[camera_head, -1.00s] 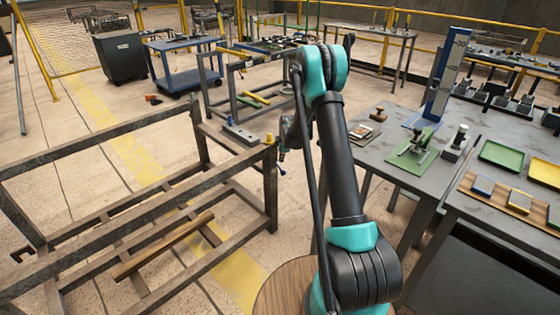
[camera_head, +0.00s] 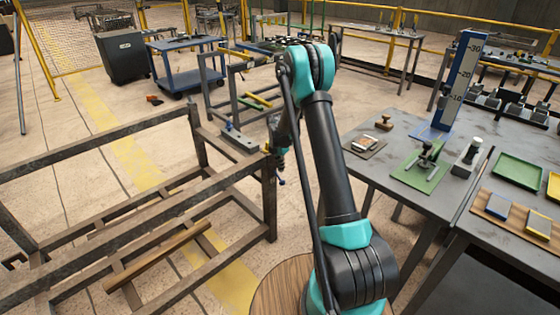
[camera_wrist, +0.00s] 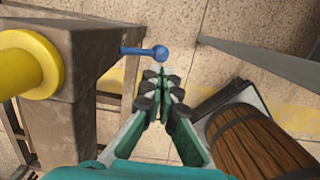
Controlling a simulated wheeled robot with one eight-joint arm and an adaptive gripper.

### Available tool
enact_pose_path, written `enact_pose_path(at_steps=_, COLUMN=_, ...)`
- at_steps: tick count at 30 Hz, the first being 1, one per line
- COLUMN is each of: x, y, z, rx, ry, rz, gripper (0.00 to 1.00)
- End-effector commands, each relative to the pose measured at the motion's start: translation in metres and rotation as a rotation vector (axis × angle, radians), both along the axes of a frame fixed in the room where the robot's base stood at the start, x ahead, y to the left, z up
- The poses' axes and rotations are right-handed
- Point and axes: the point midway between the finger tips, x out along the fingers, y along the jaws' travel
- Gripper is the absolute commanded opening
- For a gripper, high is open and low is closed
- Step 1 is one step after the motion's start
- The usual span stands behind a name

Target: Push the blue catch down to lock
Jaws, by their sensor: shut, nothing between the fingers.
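The blue catch (camera_wrist: 148,51) is a thin rod with a ball end. In the wrist view it sticks out to the right from a brown steel post (camera_wrist: 88,60). A yellow knob (camera_wrist: 28,62) is on the same post at the left. My gripper (camera_wrist: 162,80) is shut and empty. Its fingertips appear just below the ball of the catch in the picture; a gap shows, and I cannot tell the height difference. In the head view my gripper (camera_head: 279,158) is small and partly merges with the post.
The steel rack (camera_head: 130,195) fills the left, with a wooden bar low inside. A grey table (camera_head: 455,165) at right holds a green plate, a blue gauge and trays. A wooden barrel-like round (camera_wrist: 262,145) lies at lower right in the wrist view. Floor is between.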

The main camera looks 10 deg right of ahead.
Motion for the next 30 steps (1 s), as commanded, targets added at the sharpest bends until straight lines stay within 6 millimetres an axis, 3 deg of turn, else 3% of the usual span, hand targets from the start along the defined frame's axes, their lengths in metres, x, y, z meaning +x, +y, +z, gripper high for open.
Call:
enact_pose_path(at_steps=3, x=0.002, y=-0.002, z=-0.024, rx=0.000, ry=0.000, rz=-0.001, gripper=0.00)
enact_pose_path(at_steps=10, x=0.004, y=-0.005, z=-0.054, rx=0.000, ry=0.000, rz=-0.001, gripper=0.00)
enact_pose_path(at_steps=26, x=0.005, y=-0.005, z=-0.063, rx=0.000, ry=0.000, rz=-0.001, gripper=0.00)
enact_pose_path(at_steps=30, x=0.006, y=-0.005, z=-0.074, rx=0.000, ry=0.000, rz=-0.001, gripper=0.00)
